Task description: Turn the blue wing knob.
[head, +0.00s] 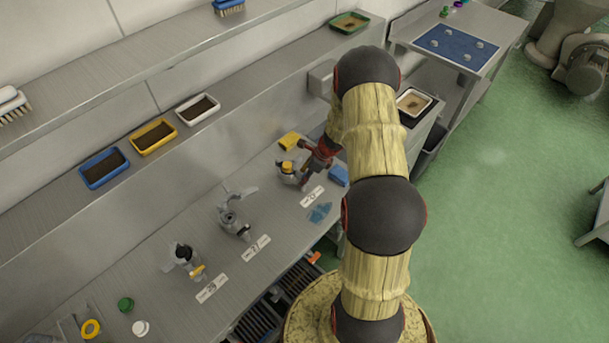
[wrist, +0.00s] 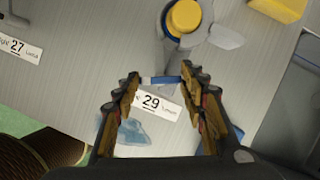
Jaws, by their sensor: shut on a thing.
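The blue wing knob (wrist: 160,80) shows in the wrist view as a narrow blue bar with a pale edge. It lies between the fingertips of my gripper (wrist: 160,77), which is shut on it across its length. Just beyond it is a grey metal fitting with a round yellow cap (wrist: 184,16). In the head view, my gripper (head: 312,160) is at this yellow-capped fitting (head: 288,174) on the steel counter. I cannot make out the blue knob there, as the gripper seems to cover it.
A number 29 label (wrist: 158,103) and a crumpled blue cloth (head: 320,212) lie near the gripper. A yellow sponge (head: 290,141) and a blue sponge (head: 337,176) are close by. Two more grey fittings, one in the middle (head: 235,218) and one nearer (head: 184,259), stand along the counter.

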